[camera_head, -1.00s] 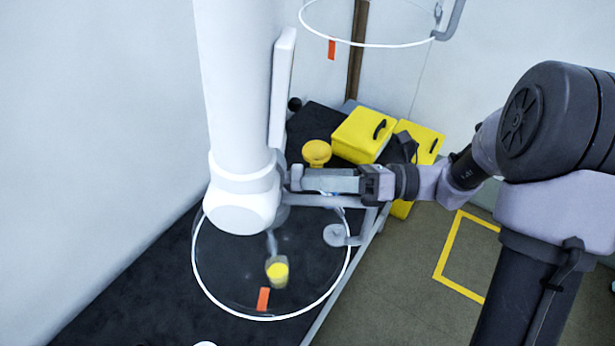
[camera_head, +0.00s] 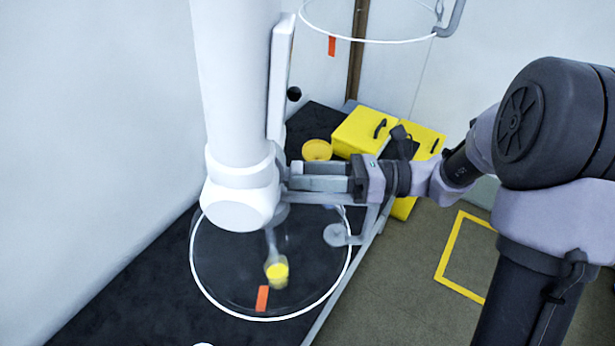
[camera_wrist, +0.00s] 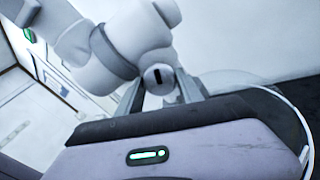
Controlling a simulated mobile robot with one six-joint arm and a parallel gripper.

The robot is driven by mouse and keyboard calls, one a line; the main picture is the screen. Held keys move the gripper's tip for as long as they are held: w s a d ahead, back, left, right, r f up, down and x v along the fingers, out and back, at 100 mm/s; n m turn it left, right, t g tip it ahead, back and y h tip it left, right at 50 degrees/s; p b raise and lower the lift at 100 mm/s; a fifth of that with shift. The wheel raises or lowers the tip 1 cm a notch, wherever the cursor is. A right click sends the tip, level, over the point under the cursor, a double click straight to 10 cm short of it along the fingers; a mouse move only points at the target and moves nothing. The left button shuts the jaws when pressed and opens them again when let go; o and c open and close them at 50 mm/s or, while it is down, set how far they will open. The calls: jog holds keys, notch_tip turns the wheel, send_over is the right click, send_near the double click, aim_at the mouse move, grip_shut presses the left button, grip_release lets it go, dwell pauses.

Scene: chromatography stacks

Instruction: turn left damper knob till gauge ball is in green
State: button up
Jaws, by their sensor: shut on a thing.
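The left damper knob (camera_wrist: 158,78) is a round white end with a dark slot, on the white jointed duct (camera_head: 240,195). My gripper (camera_head: 292,177) reaches in from the right at the duct's lower joint. In the wrist view its two fingers (camera_wrist: 160,84) stand on either side of the knob and are shut on it. In the head view the knob is hidden behind the fingers and duct. I cannot make out the gauge ball or its green zone in either view. A small green patch (camera_wrist: 28,35) shows at the wrist view's upper left, too blurred to identify.
A clear round hood with a white rim (camera_head: 204,281) hangs below the duct over the black bench (camera_head: 110,290). A yellow beaker (camera_head: 277,271) shows through it. Yellow boxes (camera_head: 362,135) and a yellow bowl (camera_head: 317,150) stand behind. Another hood rim (camera_head: 370,44) hangs above.

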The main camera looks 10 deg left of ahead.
jog(key=shift+f+n, duration=0.15)
jog(key=shift+n, duration=0.45)
jog(key=o, duration=1.4)
jog(key=d, duration=0.5)
jog(key=w+d+p, duration=0.1)
jog(key=d, duration=0.5)
jog(key=w+d, duration=0.1)
jog(key=d, duration=0.5)
jog(key=shift+w+d+p, duration=0.15)
jog(key=shift+w+p, duration=0.05)
jog(key=shift+p, duration=0.1)
